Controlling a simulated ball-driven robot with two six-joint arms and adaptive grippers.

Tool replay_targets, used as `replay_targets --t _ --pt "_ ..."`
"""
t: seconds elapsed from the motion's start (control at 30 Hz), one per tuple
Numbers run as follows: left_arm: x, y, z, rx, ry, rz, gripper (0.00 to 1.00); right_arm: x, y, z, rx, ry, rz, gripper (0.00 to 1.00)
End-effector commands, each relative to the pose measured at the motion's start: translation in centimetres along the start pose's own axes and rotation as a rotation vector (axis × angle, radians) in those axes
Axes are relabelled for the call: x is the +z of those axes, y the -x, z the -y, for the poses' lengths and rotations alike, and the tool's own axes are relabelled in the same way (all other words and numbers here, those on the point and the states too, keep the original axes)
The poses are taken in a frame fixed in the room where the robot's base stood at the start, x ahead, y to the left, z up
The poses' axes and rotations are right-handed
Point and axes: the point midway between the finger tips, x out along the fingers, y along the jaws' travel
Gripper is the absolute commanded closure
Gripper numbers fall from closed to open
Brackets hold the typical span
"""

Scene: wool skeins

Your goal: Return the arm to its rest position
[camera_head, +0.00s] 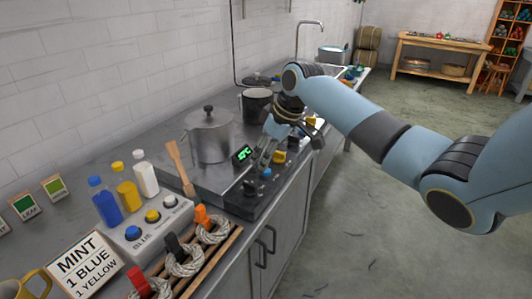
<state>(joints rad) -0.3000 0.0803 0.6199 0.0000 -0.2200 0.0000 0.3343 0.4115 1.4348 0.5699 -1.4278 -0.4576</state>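My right arm comes in from the right and reaches over the steel cooktop. My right gripper (264,160) points down at the cooktop's front edge, close to the green digital display (243,154) and the knobs. Its fingers are small and overlap the panel, so their opening is unclear. I see nothing lifted in it. My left arm and gripper are out of view.
A lidded steel pot (209,136) and a dark pot (256,104) stand on the cooktop. A wooden spatula (181,168), colour bottles (125,188), a button box (150,226) and wool skeins on a wooden rack (187,262) are nearer.

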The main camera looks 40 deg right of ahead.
Motion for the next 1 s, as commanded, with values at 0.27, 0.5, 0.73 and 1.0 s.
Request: replay_targets --t 0.27,0.5,0.73,1.0 --pt "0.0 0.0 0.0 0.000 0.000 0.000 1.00 0.0 0.8 0.1 -0.002 0.001 0.000 0.63" --pt "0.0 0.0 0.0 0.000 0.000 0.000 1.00 0.0 0.7 0.1 -0.001 0.001 0.000 0.63" --pt "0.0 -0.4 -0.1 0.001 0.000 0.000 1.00 0.9 -0.1 0.4 -0.008 -0.002 0.012 0.63" --pt "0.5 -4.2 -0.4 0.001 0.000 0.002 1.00 13.2 -11.2 6.3 -0.118 -0.070 0.191 0.63"
